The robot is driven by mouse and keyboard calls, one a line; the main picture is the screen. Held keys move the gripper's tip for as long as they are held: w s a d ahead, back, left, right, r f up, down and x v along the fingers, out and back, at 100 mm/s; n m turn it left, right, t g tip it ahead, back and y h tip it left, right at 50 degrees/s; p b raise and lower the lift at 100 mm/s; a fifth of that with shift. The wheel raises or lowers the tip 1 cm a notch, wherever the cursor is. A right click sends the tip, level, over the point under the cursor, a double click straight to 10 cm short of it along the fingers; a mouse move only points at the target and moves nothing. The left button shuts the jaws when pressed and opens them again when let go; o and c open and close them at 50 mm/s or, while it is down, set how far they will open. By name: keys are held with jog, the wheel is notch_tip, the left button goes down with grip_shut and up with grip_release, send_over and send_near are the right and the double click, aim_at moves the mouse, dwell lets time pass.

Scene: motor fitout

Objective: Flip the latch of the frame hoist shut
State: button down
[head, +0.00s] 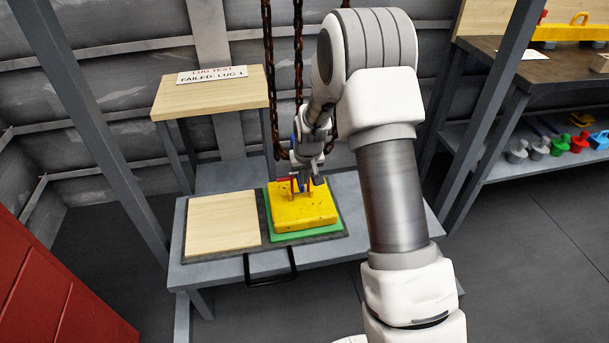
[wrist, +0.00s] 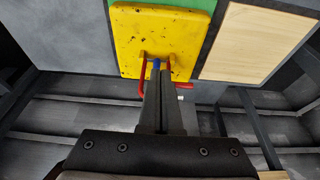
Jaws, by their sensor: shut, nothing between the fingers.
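A yellow block (head: 305,212) lies on a green square on the bench, with a raised lug on top. It fills the top middle of the wrist view (wrist: 180,38). A red curved piece (wrist: 143,82), apparently part of the hoist hook, is at the lug. A small blue part (wrist: 157,63), possibly the latch, shows beside my fingertips. My gripper (wrist: 166,68) is shut with nothing in it, its fingertips close to the lug and the red piece. Whether they touch, and how the latch stands, I cannot tell. In the head view my gripper (head: 313,181) partly hides the hook.
Rusty chains (head: 268,70) hang behind my arm. A pale wooden board (head: 221,222) lies left of the yellow block. A small wooden stand (head: 213,100) bears a sign reading "LUG TEST FAILED: LUG 1" (head: 212,74). Grey posts (head: 95,125) frame the bench. Coloured parts sit on a right-hand shelf.

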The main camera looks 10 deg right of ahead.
jog(key=shift+w+f+t+b, duration=0.25)
jog(key=shift+f+t+b, duration=0.55)
jog(key=shift+f+b, duration=0.45)
jog(key=shift+w+r, duration=0.35)
jog(key=shift+w, duration=0.35)
jog(key=shift+s, duration=0.1)
